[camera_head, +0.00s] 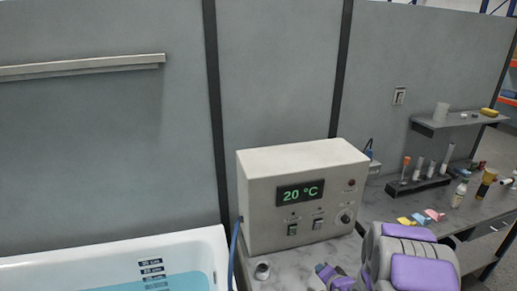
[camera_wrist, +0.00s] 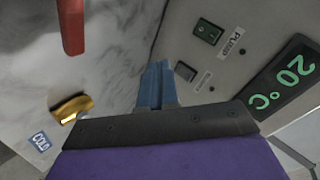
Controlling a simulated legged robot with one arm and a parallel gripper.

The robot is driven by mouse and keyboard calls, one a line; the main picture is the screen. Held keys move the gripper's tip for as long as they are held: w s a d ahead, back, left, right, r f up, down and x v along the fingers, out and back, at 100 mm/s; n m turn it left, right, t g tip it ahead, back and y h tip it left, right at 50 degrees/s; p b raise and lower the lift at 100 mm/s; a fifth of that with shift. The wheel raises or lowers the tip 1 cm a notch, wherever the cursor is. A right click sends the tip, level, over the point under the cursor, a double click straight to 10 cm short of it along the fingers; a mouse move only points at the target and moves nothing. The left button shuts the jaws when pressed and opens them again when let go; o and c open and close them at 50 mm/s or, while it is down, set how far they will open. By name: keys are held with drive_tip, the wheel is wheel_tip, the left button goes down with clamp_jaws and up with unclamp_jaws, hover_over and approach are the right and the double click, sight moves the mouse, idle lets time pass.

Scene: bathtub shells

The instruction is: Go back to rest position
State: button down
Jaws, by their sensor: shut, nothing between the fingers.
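My gripper (camera_wrist: 157,85) shows in the wrist view with its blue fingers together and nothing between them. It is in front of the control box (camera_wrist: 225,55), near its switches and green 20 °C display (camera_wrist: 284,82). In the head view the same white control box (camera_head: 300,200) stands on the counter, with its display (camera_head: 300,194) reading 20 °C. My grey and purple arm is at the lower right there, in front of the counter; the fingertips cannot be made out in that view.
The wrist view shows a red part (camera_wrist: 71,25) and a brass fitting (camera_wrist: 70,107) beside a COLD label (camera_wrist: 40,141). A water-filled bathtub (camera_head: 190,246) stands at left. A tube rack (camera_head: 418,185) and bottles are on the right counter, below a shelf (camera_head: 455,122).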

drive_tip(key=s+r+n+g+h+b, duration=0.4)
drive_tip(key=s+r+g, duration=0.35)
drive_tip(key=s, duration=0.75)
drive_tip(key=s+a+r+n+g, duration=0.2)
drive_tip(key=s, duration=0.7)
drive_tip(key=s+a+r+n+g+y+b, duration=0.1)
drive_tip(key=s+a+r+g, duration=0.1)
drive_tip(key=s, duration=0.7)
drive_tip(key=s+a+r+n+g+b, duration=0.1)
drive_tip(key=s+a+r+n+g, duration=0.1)
drive_tip(key=s, duration=0.7)
drive_tip(key=shift+s+a+r+n+y, duration=0.15)
drive_tip(key=shift+a+r+n+y, duration=0.2)
drive_tip(key=shift+a+r, duration=0.5)
